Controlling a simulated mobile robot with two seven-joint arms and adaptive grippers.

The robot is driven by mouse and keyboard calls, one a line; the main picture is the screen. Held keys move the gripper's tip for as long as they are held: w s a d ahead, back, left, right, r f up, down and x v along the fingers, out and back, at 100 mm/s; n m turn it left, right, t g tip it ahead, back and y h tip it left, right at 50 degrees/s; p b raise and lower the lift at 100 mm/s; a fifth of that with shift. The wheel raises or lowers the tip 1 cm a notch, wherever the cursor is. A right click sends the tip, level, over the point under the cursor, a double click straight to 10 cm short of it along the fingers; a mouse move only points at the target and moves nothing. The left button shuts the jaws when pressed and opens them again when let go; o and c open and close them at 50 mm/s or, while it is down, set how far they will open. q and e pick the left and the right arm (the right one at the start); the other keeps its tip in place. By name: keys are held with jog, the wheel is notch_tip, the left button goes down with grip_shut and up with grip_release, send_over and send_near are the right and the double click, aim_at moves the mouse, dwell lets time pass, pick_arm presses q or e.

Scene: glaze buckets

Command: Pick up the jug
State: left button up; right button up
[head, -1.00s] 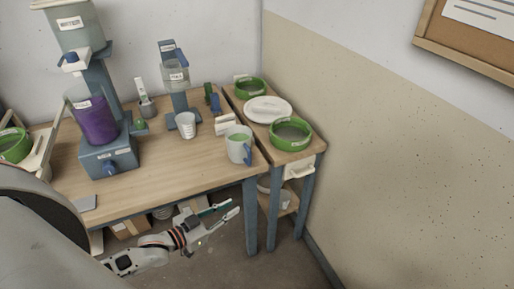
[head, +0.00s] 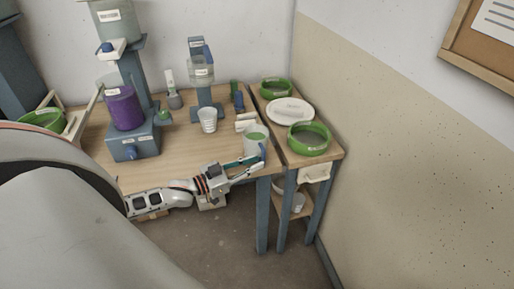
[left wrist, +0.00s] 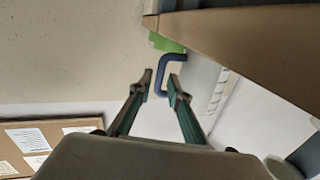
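The jug (head: 256,137) is white with green contents and a dark blue handle. It stands upright at the right front corner of the wooden table (head: 187,155). In the left wrist view the white jug wall (left wrist: 203,82) shows graduation marks, and its blue handle (left wrist: 165,62) lies just beyond my fingertips. My left gripper (head: 263,163) is at the table's front edge, just in front of the jug. In the left wrist view my left gripper (left wrist: 160,86) is open, its two fingers apart and empty, pointing at the handle. My right gripper is not in view.
A small white cup (head: 208,121) and a stand with a clear vessel (head: 201,72) are behind left. A purple container (head: 123,108) stands on a blue base. On the right side table are green-rimmed bowls (head: 309,137) and a white plate (head: 290,111). A wall bounds the right.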

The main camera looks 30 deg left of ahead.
pick_arm(q)
jog(key=shift+x, duration=2.15)
jog(key=shift+a, duration=0.1)
grip_shut()
jog(key=shift+r, duration=0.3)
jog(key=shift+r+p, duration=0.35)
jog(key=shift+r, duration=0.8)
notch_tip(320, 180, up, 12)
jog(key=p, duration=0.2)
notch_tip(320, 180, up, 5)
send_over(264, 151)
jog(key=shift+w+a, duration=0.1)
jog(key=shift+w, duration=0.1)
